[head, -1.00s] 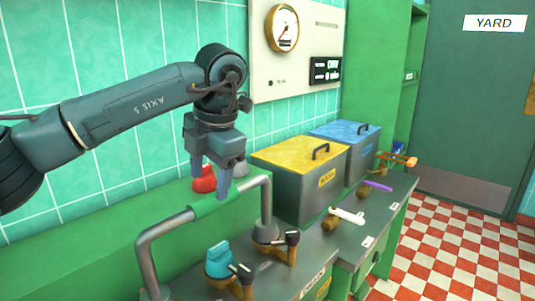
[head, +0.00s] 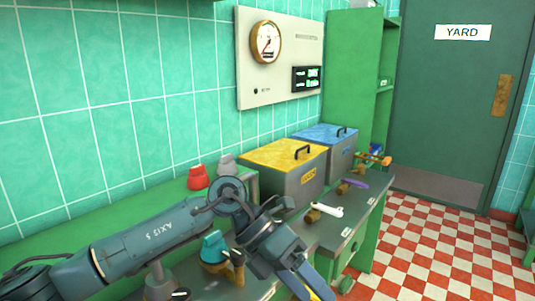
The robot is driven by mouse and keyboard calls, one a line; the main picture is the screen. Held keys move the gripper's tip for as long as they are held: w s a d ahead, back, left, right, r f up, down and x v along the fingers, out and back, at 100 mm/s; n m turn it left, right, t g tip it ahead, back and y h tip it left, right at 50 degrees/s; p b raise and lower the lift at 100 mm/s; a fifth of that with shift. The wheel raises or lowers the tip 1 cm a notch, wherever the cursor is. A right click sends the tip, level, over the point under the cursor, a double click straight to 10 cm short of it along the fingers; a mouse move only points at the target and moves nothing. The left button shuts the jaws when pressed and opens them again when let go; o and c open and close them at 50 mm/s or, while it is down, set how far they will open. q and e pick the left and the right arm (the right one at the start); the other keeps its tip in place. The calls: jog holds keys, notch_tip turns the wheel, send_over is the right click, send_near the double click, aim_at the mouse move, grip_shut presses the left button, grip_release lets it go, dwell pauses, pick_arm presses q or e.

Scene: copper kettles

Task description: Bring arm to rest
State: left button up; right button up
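My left arm comes in low from the left, and my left gripper (head: 310,279) hangs over the front of the green counter (head: 325,238), tilted down to the right. Its two fingers look apart, with a bit of yellow showing between them near the bottom edge; I see nothing held. The fingertips are close to the edge of the picture. My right gripper is not in view.
A yellow-lidded box (head: 287,160) and a blue-lidded box (head: 331,140) stand farther back. A white-handled tap (head: 326,210) lies nearer. The checkered floor (head: 425,245) is clear at right.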

pick_arm(q)
jog(key=s+d+r+n+t+h+p, duration=0.1)
jog(key=s+d+r+n+h+p, duration=0.25)
jog(key=n+h, duration=0.65)
jog(key=w+a+f+n+t+y, duration=0.35)
jog(key=a+f+n+t, duration=0.2)
jog(key=n+t, duration=0.55)
jog(key=w+a+f+n+t+y, duration=0.2)
jog(key=a+f+n+t+y, duration=0.4)
jog(key=n+t, duration=0.6)
jog(key=s+a+f+n+g+y, duration=0.2)
jog(key=s+a+f+n+g, duration=0.2)
jog(key=s+a+f+n, duration=0.1)
jog(key=s+a+f+n+g+y+p, duration=0.1)
jog(key=s+a+f+n+g+y, duration=0.2)
jog(key=s+a+f, duration=0.4)
notch_tip(320, 180, down, 4)
jog(key=shift+s+a+f+n+g+y, duration=0.25)
jog(key=shift+s+a+n+g+y, duration=0.1)
jog(key=shift+s+n+g, duration=0.7)
